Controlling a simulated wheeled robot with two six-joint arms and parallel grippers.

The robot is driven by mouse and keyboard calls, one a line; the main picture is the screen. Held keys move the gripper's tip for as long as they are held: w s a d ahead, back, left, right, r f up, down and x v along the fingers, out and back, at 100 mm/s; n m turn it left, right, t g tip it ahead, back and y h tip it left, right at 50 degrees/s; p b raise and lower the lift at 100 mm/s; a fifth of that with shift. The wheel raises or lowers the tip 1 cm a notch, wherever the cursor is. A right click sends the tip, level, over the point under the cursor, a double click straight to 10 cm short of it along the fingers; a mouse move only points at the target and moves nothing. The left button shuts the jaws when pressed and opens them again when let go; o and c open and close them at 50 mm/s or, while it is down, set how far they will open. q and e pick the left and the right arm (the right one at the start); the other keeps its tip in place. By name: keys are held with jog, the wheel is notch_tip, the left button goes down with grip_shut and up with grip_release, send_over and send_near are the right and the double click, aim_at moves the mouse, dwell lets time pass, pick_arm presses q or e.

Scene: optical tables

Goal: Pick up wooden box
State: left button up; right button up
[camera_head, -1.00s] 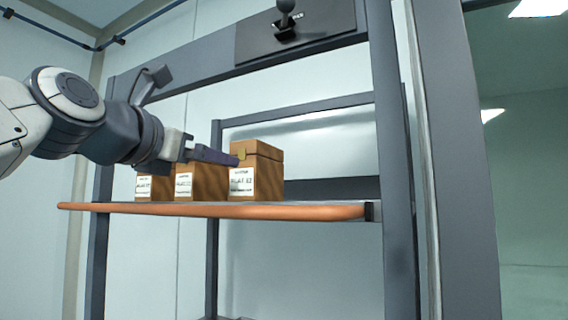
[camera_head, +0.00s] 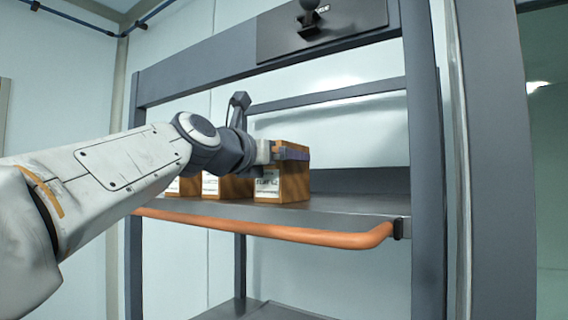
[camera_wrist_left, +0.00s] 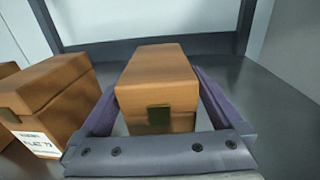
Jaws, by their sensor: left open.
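Several wooden boxes with white labels stand in a row on a shelf. The rightmost wooden box (camera_head: 284,186) is partly hidden behind my left gripper (camera_head: 290,152) in the head view. In the left wrist view this box (camera_wrist_left: 158,80) has a brass clasp on its front and sits between the two purple fingers of my left gripper (camera_wrist_left: 160,100). The fingers are open, one along each side of the box. I cannot tell whether they touch it. My right gripper is in neither view.
A neighbouring wooden box (camera_wrist_left: 50,95) stands close to the left finger. The shelf (camera_head: 340,212) has an orange front rail (camera_head: 320,238) and grey uprights (camera_head: 424,150). Bare shelf lies right of the box. A dark panel (camera_head: 320,25) hangs above.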

pick_arm(q)
jog(key=shift+w+d, duration=0.25)
jog(key=shift+w, duration=0.15)
jog(key=c, duration=1.5)
jog(key=shift+r, duration=0.1)
grip_shut()
